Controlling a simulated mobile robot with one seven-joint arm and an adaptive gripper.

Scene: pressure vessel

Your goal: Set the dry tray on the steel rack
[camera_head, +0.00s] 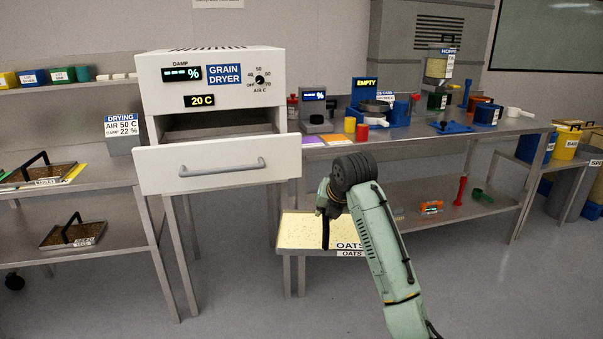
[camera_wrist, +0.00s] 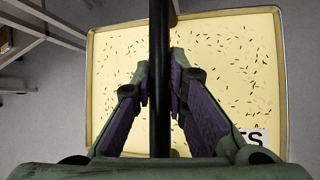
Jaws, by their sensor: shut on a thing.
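A tray of pale grain marked OATS (camera_head: 295,232) is level at the low stand in the middle of the head view. It fills most of the wrist view (camera_wrist: 230,60). My gripper (camera_head: 326,213) is above the tray, and its purple-padded fingers (camera_wrist: 160,88) are shut on the tray's black upright handle (camera_wrist: 160,40). I cannot tell whether the tray touches the stand. A steel rack with shelves (camera_head: 95,188) stands at the left and bears trays with dark grain and black handles (camera_head: 72,235).
The grain dryer (camera_head: 215,80) has its drawer (camera_head: 220,165) pulled out toward me, between the left rack and my arm. A long steel bench (camera_head: 440,135) with instruments stands at the right. A low stand (camera_head: 287,262) with an OATS label is under the tray. Floor in front is clear.

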